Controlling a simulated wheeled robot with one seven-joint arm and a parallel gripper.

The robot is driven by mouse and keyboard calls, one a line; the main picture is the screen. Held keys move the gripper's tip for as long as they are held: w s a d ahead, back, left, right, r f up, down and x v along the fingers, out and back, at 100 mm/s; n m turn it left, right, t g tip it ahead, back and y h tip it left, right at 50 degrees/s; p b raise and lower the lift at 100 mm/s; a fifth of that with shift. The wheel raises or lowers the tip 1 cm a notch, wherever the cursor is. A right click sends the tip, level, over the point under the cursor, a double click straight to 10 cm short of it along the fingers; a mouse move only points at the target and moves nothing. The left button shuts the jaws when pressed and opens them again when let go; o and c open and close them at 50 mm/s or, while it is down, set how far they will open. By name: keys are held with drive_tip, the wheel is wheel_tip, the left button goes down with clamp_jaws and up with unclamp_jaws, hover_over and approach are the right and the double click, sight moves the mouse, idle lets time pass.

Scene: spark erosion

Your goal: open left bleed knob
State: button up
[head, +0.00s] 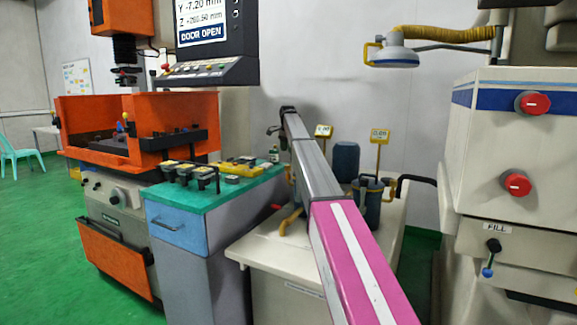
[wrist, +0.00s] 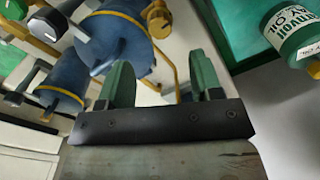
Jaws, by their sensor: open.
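In the wrist view two blue canisters show, a nearer one (wrist: 118,42) and a farther one (wrist: 62,88), with brass-coloured fittings and bands. A brass-coloured fitting (wrist: 157,18) sits at the nearer canister's end. A dark round knob with a pale mark (wrist: 76,32) is at the upper left. I cannot tell which part is the left bleed knob. My gripper (wrist: 160,82) is open, its two green fingers apart, with the nearer canister beyond them; nothing is held. In the head view my arm hides part of the canister bench; one blue canister (head: 368,207) shows right of it.
A green-labelled oil bottle (wrist: 292,38) is at the wrist view's upper right. A green-topped cabinet (head: 180,222) stands left; a cream machine (head: 480,150) stands right.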

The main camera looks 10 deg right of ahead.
sight(288, 167)
wheel_tip(288, 167, down, 8)
drive_tip(key=shift+f, duration=0.2)
drive_tip(key=c, duration=0.9)
